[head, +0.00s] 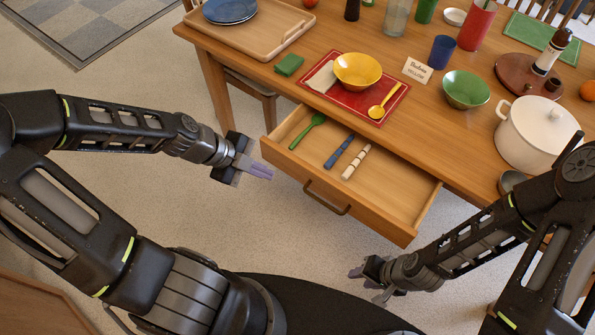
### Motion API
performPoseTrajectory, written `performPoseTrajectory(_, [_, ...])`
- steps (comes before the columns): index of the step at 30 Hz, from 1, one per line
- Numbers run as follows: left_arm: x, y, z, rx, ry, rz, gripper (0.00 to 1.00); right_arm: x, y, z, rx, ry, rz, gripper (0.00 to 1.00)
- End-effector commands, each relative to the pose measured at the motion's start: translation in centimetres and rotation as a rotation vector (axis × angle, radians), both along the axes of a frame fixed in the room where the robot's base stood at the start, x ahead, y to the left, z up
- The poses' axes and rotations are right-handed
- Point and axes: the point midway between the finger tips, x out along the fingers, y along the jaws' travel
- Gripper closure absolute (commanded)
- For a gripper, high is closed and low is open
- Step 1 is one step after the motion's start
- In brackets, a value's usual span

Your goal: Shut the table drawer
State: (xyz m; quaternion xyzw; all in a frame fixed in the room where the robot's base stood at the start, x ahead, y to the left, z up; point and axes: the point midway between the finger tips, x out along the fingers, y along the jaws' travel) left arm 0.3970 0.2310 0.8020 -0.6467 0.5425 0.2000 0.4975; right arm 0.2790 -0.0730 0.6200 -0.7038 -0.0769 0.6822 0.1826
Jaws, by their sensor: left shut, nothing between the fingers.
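The table drawer (400,195) is pulled out from under the wooden table (300,75). It has a dark handle (327,198) on its front. Inside lie a green spoon (307,132), a blue item (339,151) and a cream item with dark bands (356,162). My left gripper (262,172) is shut and empty, its fingertips close to the left end of the drawer front; I cannot tell whether they touch. My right gripper (366,285) is open and empty, below and in front of the drawer's right end, apart from it.
On the table are a red tray (335,97) with a yellow bowl (357,70), a green bowl (466,89), a white pot (535,133) and a wooden tray (265,40). A chair (250,88) stands under the left side. The floor before the drawer is clear.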

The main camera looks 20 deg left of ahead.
Motion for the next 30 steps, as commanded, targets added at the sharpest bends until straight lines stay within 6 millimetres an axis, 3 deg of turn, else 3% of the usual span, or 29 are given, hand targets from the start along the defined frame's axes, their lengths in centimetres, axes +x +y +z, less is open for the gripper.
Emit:
performPoseTrajectory(8, [0.4, -0.6, -1.1, -0.001, -0.001, -0.002, 1.0, 0.0, 0.0, -1.0, 0.0, -0.001, 0.0, 0.64])
performPoseTrajectory(24, [3.3, -5.2, -8.3, -0.002, 0.001, -0.005, 1.0, 0.1, 0.0, -5.5, -0.001, -0.004, -0.001, 0.64])
performPoseTrajectory(30, [5.8, -5.9, -8.0, 0.0, 0.0, -0.002, 1.0, 0.1, 0.0, -5.3, -0.001, -0.004, -0.001, 0.64])
